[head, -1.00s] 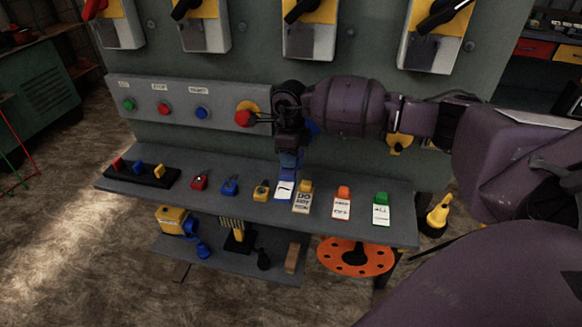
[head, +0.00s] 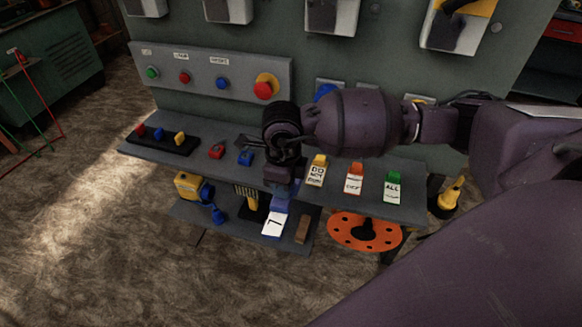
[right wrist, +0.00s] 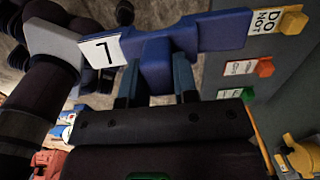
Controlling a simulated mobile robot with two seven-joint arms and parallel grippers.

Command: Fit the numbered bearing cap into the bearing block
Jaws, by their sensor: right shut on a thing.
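My right gripper (head: 280,180) reaches in from the right and points down at the front of the upper shelf. It is shut on a blue part (head: 281,197) with a white label (head: 274,224) bearing a 7-like mark; I take it for the numbered cap. In the right wrist view the fingers (right wrist: 157,80) grip the middle block of this blue part (right wrist: 225,32), with its label (right wrist: 101,50) at the left. In the head view it hangs before the shelf edge, over the lower shelf. I cannot identify a bearing block. My left gripper is not in view.
The upper shelf (head: 400,209) holds yellow, orange and green tagged pieces (head: 355,180) right of the gripper, and small red and blue pieces at left. The lower shelf (head: 190,212) carries a yellow-and-blue device and a brown block. An orange holed disc (head: 350,238) stands below right.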

